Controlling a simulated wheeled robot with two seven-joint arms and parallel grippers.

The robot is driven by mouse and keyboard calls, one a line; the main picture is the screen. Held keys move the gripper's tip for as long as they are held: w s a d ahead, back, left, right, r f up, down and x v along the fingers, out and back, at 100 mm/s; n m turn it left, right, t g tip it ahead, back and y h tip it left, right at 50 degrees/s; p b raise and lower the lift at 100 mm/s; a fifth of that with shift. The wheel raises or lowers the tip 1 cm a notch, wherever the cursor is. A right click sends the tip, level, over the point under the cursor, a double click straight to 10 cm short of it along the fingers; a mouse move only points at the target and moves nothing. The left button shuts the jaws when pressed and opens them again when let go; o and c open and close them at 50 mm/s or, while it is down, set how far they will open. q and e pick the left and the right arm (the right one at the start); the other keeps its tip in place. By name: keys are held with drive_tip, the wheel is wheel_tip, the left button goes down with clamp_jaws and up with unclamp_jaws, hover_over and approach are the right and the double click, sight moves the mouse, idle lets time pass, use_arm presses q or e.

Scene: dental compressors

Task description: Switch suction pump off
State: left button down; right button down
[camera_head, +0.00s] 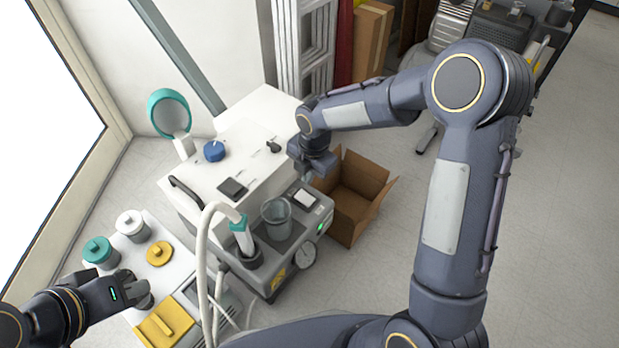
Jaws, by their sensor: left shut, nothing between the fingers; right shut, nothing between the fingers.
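The suction pump is a white and grey unit (258,135) in the middle, with a lower grey deck. The deck holds a clear cup (277,214), a suction handpiece with a teal collar (240,225) on a white hose, and a round gauge (304,257) on its front. A small green-lit spot (321,228), which looks like a switch, is at the deck's front right corner. My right gripper (308,178) is shut and empty, pointing down above the deck's right rear, apart from the green spot. My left gripper (140,294) is shut and empty over the white side table at lower left.
The side table (183,262) carries teal-lidded (100,252) and white-lidded (132,224) jars and yellow lids or trays (165,325). An open cardboard box (352,205) stands on the floor right of the pump. A teal round mirror or lamp (169,112) stands behind. Floor at right is clear.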

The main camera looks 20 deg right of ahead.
wheel_tip(320, 180, up, 6)
drive_tip(key=f+p, duration=0.1)
drive_tip(key=p, duration=0.1)
hover_over(301, 194)
drive_tip(key=s+d, duration=0.2)
drive_tip(key=s, duration=0.1)
drive_tip(key=shift+s+r, duration=0.1)
drive_tip(key=shift+r, duration=0.15)
drive_tip(key=p, duration=0.4)
drive_tip(key=w+p, duration=0.1)
drive_tip(key=p, duration=0.3)
drive_tip(key=shift+w+a+p, duration=0.2)
drive_tip(key=shift+a+p, duration=0.15)
drive_tip(key=shift+f, duration=0.15)
drive_tip(key=f+b, duration=0.1)
drive_tip(key=f, duration=0.3)
drive_tip(key=w+f+b, duration=0.1)
drive_tip(key=f, duration=0.4)
drive_tip(key=a+f+b, duration=0.1)
drive_tip(key=f+b, duration=0.1)
drive_tip(key=f, duration=0.2)
drive_tip(key=shift+w+f, duration=0.15)
drive_tip(key=shift+f, duration=0.15)
